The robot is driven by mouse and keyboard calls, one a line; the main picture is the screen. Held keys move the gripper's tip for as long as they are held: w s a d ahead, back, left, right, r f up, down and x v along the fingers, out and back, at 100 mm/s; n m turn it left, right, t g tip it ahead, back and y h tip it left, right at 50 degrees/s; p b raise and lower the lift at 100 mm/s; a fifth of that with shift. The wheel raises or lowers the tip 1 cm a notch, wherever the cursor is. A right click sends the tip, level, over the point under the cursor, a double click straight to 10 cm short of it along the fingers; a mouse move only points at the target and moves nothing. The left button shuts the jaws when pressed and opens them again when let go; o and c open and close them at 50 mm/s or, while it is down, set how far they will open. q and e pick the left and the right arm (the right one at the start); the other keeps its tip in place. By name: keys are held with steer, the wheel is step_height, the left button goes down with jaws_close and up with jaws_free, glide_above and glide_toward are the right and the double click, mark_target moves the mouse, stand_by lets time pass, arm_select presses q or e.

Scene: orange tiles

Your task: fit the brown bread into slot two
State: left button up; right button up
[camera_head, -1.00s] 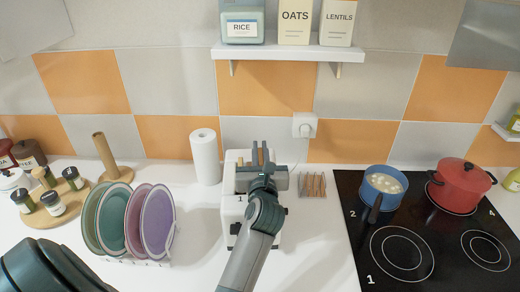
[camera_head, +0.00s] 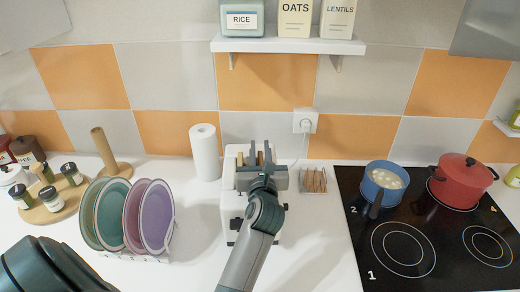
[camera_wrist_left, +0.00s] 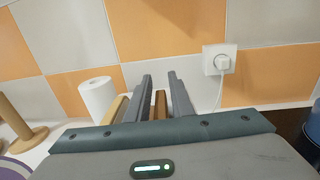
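The white toaster (camera_head: 229,208) stands on the counter, partly covered by my left arm. My left gripper (camera_head: 260,154) is over its top. Its two grey fingers stand on either side of the brown bread (camera_wrist_left: 160,106), with narrow gaps showing between bread and fingers in the left wrist view. The bread's lower part and the slot beneath it are hidden by the gripper, so I cannot tell how deep it sits. A paler tan slice (camera_wrist_left: 111,109) shows left of the fingers; it also shows in the head view (camera_head: 240,159). My right gripper is not in view.
A wire rack (camera_head: 314,181) with brown pieces stands right of the toaster. A paper towel roll (camera_head: 205,153) and a plate rack (camera_head: 150,257) are to the left. The hob with a blue pan (camera_head: 384,181) and red pot (camera_head: 462,183) is right. A shelf (camera_head: 290,45) hangs above.

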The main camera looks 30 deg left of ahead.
arm_select(q)
steer(key=shift+o, duration=0.6)
steer(key=shift+f, duration=0.1)
steer(key=shift+d, duration=0.1)
steer(key=shift+s+d+f+b, duration=0.2)
steer(key=shift+s+d+b, duration=0.1)
steer(key=shift+s+b, duration=0.15)
steer(key=b+v, duration=0.3)
steer(key=v, duration=0.7)
steer(key=shift+r+b, duration=0.1)
steer(key=shift+b, duration=0.25)
steer(key=shift+s+d+r, duration=0.15)
steer(key=shift+s+d, duration=0.1)
steer(key=shift+s, duration=0.1)
